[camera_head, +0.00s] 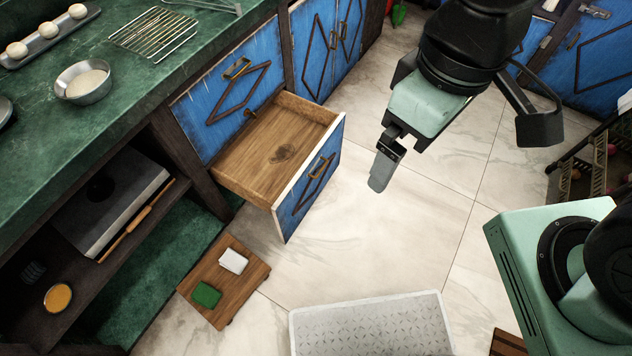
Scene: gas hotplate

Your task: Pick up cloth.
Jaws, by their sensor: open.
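No thing here is clearly a cloth. A small white folded-looking piece (233,261) and a small green one (206,294) lie apart on a low wooden board (247,287) at floor level. Either could be a folded cloth; I cannot tell which. My gripper (385,168) is open over the floor, to the right of the pulled-out drawer. It is well up and to the right of both pieces and touches neither. Nothing shows between its fingers, which are seen nearly edge-on.
The wooden drawer (275,150) stands open and looks empty. The green counter (130,85) holds a metal bowl (84,82) and a wire rack (153,36). A lower shelf holds a grey box (110,205). A pale textured platform (370,325) is at the bottom. Tiled floor is clear mid-view.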

